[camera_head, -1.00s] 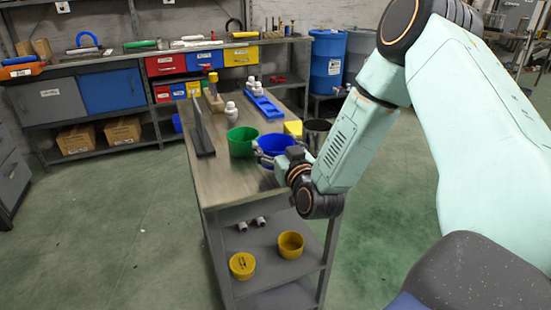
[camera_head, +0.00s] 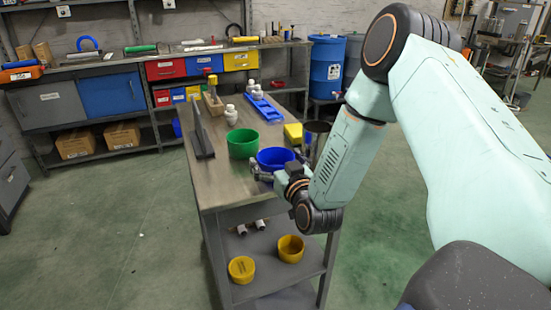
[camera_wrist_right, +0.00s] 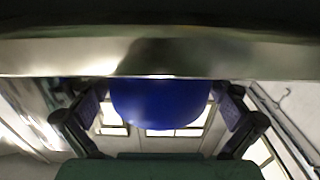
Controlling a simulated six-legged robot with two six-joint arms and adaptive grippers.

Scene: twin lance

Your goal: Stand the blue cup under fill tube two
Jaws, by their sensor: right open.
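The blue cup (camera_head: 275,157) is upright at the right front part of the cart top, just in front of the green cup. My right gripper (camera_head: 270,174) is open at its near side. In the right wrist view the blue cup (camera_wrist_right: 160,103) sits between the two spread fingers of the gripper (camera_wrist_right: 160,118), with gaps showing at both sides. The cup's lower front is partly hidden by the gripper in the head view. I cannot make out fill tube two. My left gripper is not in view.
The green cup (camera_head: 242,143) stands close behind the blue one. White bottles (camera_head: 231,115) and a blue tray (camera_head: 263,107) are farther back. The left front top is clear.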

